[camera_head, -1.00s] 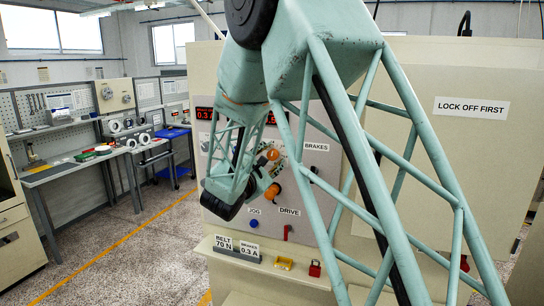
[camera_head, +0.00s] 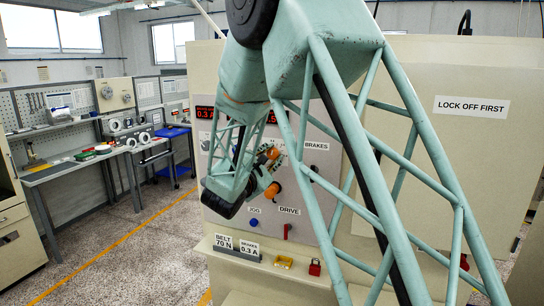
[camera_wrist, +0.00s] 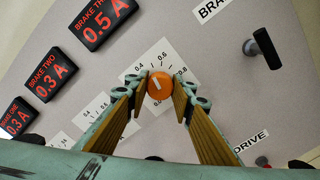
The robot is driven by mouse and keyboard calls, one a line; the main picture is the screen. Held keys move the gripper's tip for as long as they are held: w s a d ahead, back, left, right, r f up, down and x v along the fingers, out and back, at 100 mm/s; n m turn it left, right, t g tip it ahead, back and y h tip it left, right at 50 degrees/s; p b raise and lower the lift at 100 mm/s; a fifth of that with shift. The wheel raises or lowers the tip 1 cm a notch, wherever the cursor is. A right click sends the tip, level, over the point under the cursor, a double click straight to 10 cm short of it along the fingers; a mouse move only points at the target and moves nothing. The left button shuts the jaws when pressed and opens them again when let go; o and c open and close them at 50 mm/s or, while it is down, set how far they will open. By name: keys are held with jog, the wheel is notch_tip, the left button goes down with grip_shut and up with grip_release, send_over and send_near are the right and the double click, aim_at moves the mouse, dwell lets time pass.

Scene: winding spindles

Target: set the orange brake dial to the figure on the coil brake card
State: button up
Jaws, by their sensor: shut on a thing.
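In the wrist view the orange brake dial (camera_wrist: 159,86) sits on a white scale plate on the grey panel, with a pale pointer line toward the top. My gripper (camera_wrist: 160,90) has its two wood-coloured fingers at either side of the dial, shut on it. The nearest display, brake three (camera_wrist: 104,20), reads 0.5 A. Brake two (camera_wrist: 49,73) and the leftmost display (camera_wrist: 17,118) read 0.3 A. In the head view the brakes card (camera_head: 249,249) reads 0.3 A. My arm hides much of the panel there.
Two more scale plates (camera_wrist: 92,107) lie to the left, partly behind my gripper. A black-handled lever (camera_wrist: 262,45) stands out at the right. In the head view a belt card (camera_head: 223,242) reads 70 N; a yellow item (camera_head: 284,262) and red padlock (camera_head: 314,267) sit on the ledge.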

jog(key=shift+n, duration=0.3)
jog(key=n+b, duration=0.1)
jog(key=n, duration=0.3)
jog(key=shift+n+b, duration=0.3)
jog(key=shift+n, duration=0.1)
jog(key=n, duration=0.6)
jog(key=shift+p, duration=0.4)
jog(key=shift+n, duration=0.3)
jog(key=o, duration=0.8)
jog(key=shift+o, duration=0.2)
jog(key=shift+s+a, duration=0.1)
jog(key=v, duration=1.1)
jog(key=shift+s, duration=0.4)
